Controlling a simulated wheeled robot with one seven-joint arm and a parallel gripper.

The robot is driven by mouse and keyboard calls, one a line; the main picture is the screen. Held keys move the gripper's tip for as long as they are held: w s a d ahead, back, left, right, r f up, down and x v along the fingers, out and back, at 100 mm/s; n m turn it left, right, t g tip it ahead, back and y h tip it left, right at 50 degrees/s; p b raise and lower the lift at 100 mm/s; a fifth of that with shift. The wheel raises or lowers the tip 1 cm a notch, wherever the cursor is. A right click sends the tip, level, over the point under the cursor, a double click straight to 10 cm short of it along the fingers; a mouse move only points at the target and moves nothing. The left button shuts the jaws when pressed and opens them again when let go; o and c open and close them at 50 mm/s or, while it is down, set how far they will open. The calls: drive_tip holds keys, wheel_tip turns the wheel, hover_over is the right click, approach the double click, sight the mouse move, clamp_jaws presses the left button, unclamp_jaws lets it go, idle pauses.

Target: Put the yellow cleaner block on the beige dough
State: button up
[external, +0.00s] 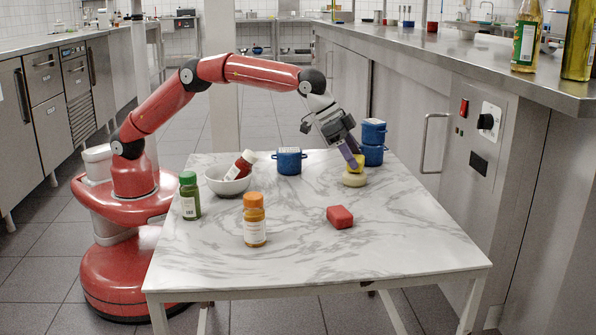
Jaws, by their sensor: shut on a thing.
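The beige dough (354,181) is a low rounded lump on the marble table, right of the middle and toward the back. The yellow cleaner block (359,163) is directly over the dough. Its lower edge meets the dough's top in the picture, but I cannot tell whether it rests on it or is just above. My gripper (353,161) reaches down from the upper left and is shut on the yellow block. The fingers hide part of the block.
Two stacked blue pots (373,133) stand close behind the dough. Another blue pot (289,161), a white bowl (216,184) holding a red bottle (240,166), a green bottle (189,196) and an orange bottle (254,220) stand left. A red block (340,217) lies in front. The front right is clear.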

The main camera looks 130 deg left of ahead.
drive_tip(key=shift+f, duration=0.25)
drive_tip(key=o, duration=1)
drive_tip(key=shift+r, duration=0.25)
drive_tip(key=v, duration=1.2)
drive_tip(key=shift+d, duration=0.15)
